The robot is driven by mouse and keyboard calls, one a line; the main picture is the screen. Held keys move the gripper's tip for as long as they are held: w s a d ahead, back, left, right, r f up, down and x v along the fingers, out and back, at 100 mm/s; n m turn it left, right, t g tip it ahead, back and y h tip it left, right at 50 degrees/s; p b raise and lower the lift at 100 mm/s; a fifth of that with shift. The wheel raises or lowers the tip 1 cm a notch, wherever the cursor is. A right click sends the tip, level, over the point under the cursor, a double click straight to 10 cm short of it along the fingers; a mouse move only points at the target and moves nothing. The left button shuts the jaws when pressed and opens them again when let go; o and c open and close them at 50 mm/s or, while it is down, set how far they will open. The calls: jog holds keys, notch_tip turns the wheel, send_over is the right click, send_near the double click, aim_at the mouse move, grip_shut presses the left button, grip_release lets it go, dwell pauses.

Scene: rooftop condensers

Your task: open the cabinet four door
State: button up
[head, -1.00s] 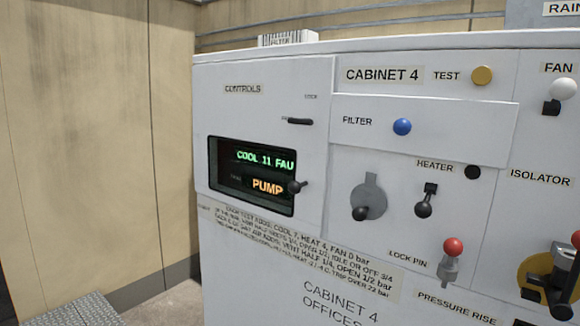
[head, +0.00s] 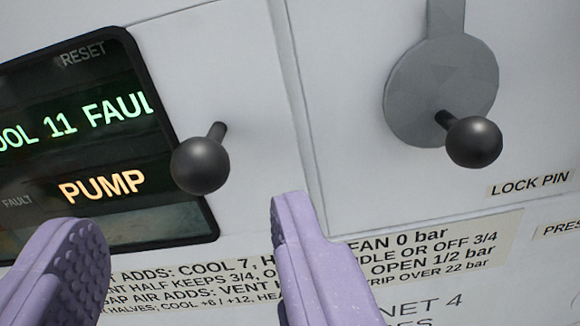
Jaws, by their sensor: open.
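The controls door of cabinet 4 (head: 240,80) is a white panel in the upper left and middle, with a seam along its right side. It looks shut. A black ball knob (head: 200,165) on a short stem stands out from it, beside the dark display window (head: 75,140). My gripper (head: 185,225) is open and empty, its two lilac fingers apart below the knob in the picture. The knob appears above the gap between the fingertips, and I see no contact. The display shows "COOL 11 FAUL" in green and "PUMP" in orange.
A grey round plate (head: 425,95) with a black ball handle (head: 473,142) is to the right of the seam. A label strip with printed rules (head: 430,245) runs below the door, partly hidden by my right finger. A LOCK PIN label (head: 530,184) is at the right edge.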

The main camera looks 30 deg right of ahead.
aim_at(215, 173)
jog(key=x, duration=0.4)
jog(key=f+x, duration=0.1)
jog(key=x, duration=0.1)
jog(key=shift+d, duration=0.35)
jog(key=shift+w+a, duration=0.1)
jog(key=shift+w, duration=0.3)
jog(key=shift+x, duration=1.1)
jog(key=shift+s, duration=0.2)
jog(key=c, duration=0.3)
jog(key=shift+w+a+f, duration=0.1)
jog(key=shift+f, duration=0.05)
grip_shut()
